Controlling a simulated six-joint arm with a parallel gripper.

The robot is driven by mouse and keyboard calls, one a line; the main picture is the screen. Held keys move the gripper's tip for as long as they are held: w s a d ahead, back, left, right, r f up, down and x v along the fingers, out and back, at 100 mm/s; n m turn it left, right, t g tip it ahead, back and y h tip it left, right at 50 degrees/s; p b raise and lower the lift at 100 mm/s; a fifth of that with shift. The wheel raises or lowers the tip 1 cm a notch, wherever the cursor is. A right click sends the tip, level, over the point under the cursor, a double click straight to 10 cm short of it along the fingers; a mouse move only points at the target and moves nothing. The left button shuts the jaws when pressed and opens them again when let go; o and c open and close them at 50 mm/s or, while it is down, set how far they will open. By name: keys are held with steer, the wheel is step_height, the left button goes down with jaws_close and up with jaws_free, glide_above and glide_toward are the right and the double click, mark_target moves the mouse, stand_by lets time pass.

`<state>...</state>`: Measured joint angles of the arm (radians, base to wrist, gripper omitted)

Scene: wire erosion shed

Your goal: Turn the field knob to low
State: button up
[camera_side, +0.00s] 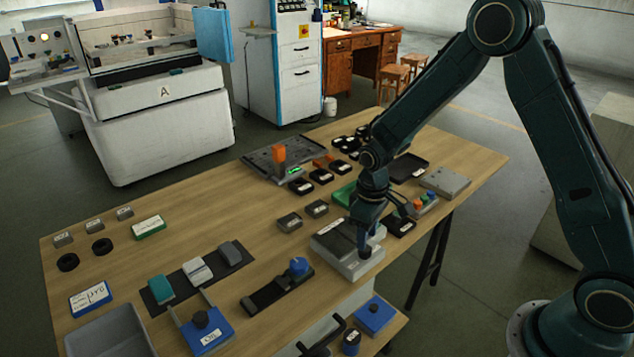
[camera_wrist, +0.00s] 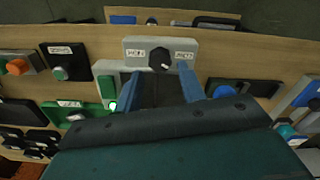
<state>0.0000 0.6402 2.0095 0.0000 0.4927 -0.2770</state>
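The likely field knob is a black round knob (camera_wrist: 160,57) on a light grey block (camera_wrist: 190,45) in the wrist view. A small white mark on it points down and slightly right. A white label sits on each side of it, too small to read surely. My gripper (camera_wrist: 159,74) is open and empty, its two blue fingers apart, with the knob just beyond and between the fingertips. In the side view my gripper (camera_side: 366,232) points down over the grey block (camera_side: 358,268) and partly hides the knob. I cannot tell whether the fingers touch it.
Several black labelled pieces (camera_side: 321,176) and a green block (camera_side: 343,195) crowd behind. The left tabletop has bare patches.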

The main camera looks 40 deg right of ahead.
mark_target(367, 249)
step_height(367, 249, up, 10)
stand_by(0.5)
steer(key=s+r+m+t, duration=0.2)
steer(key=s+r+t, duration=0.1)
steer(key=s+r, duration=0.95)
steer(key=s+r+m+t, duration=0.1)
steer(key=s+r, duration=0.3)
steer(key=s, duration=0.7)
steer(key=shift+s+r+t, duration=0.15)
steer(key=shift+r+t, duration=0.1)
steer(key=shift+t, duration=0.55)
